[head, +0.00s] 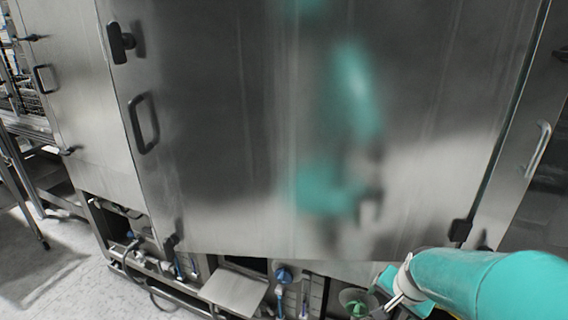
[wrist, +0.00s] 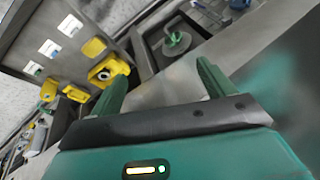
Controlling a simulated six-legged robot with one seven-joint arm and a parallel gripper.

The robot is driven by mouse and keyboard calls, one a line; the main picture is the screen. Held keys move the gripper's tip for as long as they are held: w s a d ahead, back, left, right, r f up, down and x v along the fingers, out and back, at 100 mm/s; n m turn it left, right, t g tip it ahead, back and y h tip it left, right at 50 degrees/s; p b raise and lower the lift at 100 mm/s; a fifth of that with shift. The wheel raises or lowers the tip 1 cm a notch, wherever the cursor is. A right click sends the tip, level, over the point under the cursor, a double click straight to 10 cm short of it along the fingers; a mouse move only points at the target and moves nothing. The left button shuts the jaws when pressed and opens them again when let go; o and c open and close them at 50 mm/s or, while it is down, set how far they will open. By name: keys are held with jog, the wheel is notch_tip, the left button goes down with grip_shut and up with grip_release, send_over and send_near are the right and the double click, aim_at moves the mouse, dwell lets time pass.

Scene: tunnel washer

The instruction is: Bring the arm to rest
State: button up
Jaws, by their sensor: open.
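My gripper (wrist: 162,82) shows in the wrist view with its two green fingers spread wide apart. Nothing is held between them. Beyond the fingers are a grey metal surface and a dark recess with a green round part in it. In the head view my teal arm reaches in from the lower right corner, low in front of the washer (head: 230,130). The end of the arm is small and partly cut off at the bottom there, so the fingers cannot be made out clearly.
The washer's steel door with a black handle (head: 144,123) fills the head view and reflects my arm. Below it are pipes, a blue knob (head: 284,275) and a green round part (head: 355,301). Yellow parts (wrist: 108,70) show in the wrist view. Open floor (head: 75,275) lies lower left.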

jog(key=s+a+r+n+t, duration=0.1)
jog(key=s+a+r+n, duration=0.8)
jog(key=a+r, duration=0.3)
notch_tip(320, 180, up, 2)
jog(key=shift+t, duration=0.3)
jog(key=shift+s, duration=0.15)
